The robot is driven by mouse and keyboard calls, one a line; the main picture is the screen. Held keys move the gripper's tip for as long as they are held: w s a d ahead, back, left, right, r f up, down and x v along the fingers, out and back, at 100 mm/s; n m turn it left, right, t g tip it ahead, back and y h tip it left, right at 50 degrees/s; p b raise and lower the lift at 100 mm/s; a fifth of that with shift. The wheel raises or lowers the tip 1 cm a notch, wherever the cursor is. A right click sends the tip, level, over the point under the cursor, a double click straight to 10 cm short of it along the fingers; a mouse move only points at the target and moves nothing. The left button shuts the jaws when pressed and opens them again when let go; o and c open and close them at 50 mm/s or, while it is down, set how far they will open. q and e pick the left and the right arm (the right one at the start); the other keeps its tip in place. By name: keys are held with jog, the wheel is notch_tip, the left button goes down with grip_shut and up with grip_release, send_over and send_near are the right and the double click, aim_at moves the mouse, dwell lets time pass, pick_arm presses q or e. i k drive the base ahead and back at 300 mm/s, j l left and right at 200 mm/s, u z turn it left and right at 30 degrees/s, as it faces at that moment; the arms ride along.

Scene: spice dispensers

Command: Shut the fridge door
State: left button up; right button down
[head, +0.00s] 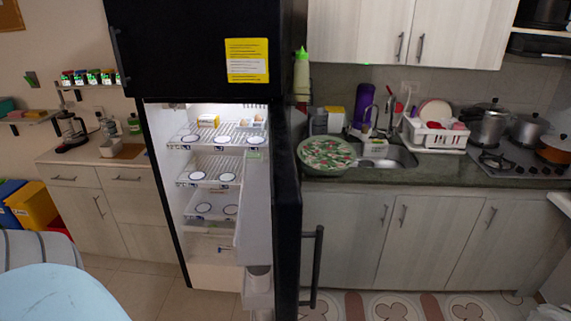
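The black fridge stands left of centre in the head view. Its lower door (288,220) is open, swung out toward me on the right side of the compartment. I see the door's edge, its white inner shelves (258,215) and a long dark vertical handle (314,268) on its outer face. The lit white interior (212,170) shows wire shelves with several round plates and a small yellow box. The upper freezer door (200,50) is shut and has a yellow note on it. Neither of my grippers shows in this view.
A counter (450,172) with a sink, dish rack and pots runs along the right. A large patterned bowl (327,153) sits on it close to the fridge door. A low cabinet (100,190) stands left of the fridge. A blue rounded surface (60,292) fills the lower left. Floor shows in front.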

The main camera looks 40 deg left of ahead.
aim_at(270, 209)
jog(key=i+l+u, duration=0.15)
jog(key=u, duration=0.3)
jog(key=i+l+u, duration=0.15)
jog(key=u, duration=0.25)
jog(key=l+u, duration=0.45)
jog(key=i+l+u, duration=0.15)
jog(key=l+u, duration=0.15)
jog(key=i+l+u, duration=0.1)
jog(key=l+u, duration=0.5)
jog(key=k+l, duration=0.1)
jog(key=l, duration=0.55)
jog(key=l+z, duration=0.1)
jog(key=l, duration=0.65)
